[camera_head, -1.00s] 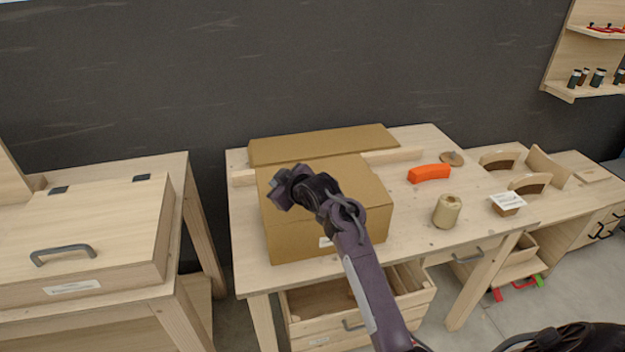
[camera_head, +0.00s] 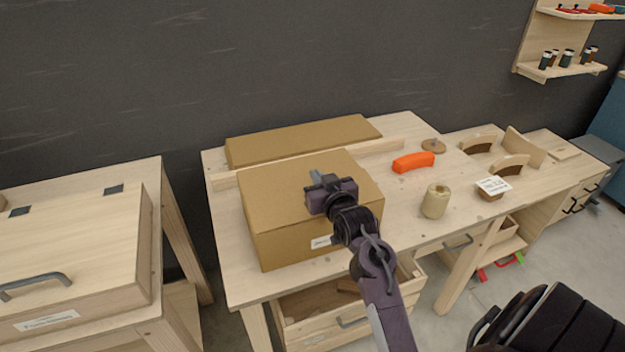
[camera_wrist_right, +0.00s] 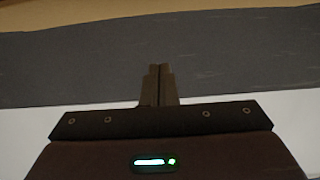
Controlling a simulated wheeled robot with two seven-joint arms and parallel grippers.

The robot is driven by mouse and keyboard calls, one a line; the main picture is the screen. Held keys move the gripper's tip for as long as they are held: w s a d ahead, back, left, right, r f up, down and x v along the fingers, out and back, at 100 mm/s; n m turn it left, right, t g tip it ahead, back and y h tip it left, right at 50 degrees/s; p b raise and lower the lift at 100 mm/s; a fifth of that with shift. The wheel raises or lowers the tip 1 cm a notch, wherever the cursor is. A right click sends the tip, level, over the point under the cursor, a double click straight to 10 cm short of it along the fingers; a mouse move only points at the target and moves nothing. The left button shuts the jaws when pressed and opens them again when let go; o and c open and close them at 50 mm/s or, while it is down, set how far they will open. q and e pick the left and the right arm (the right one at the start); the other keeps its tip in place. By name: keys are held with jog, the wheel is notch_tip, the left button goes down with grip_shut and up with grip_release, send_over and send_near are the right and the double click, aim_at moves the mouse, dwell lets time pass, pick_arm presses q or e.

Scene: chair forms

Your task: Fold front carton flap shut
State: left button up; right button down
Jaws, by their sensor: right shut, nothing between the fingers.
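The brown carton (camera_head: 272,225) stands on the workbench, with a white label low on its front. Its top looks flat and covered; I cannot make out a separate front flap, and my arm hides part of the top and front. My right gripper (camera_head: 317,177) is over the carton's top, right of its middle. Its fingers are together and empty, and they also show shut in the right wrist view (camera_wrist_right: 158,84). I cannot tell whether the fingers touch the cardboard. My left gripper is out of view.
A long, flat brown box (camera_head: 300,141) lies behind the carton, past a wooden strip (camera_head: 390,146). An open drawer (camera_head: 325,313) is below. A hinged wooden chest (camera_head: 75,250) stands left.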

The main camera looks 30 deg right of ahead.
jog(key=x, duration=0.3)
jog(key=shift+w+p, duration=0.2)
jog(key=shift+p, duration=0.15)
notch_tip(320, 180, down, 3)
jog(key=shift+r, duration=0.1)
jog(key=shift+f+p, duration=0.3)
jog(key=shift+f, duration=0.3)
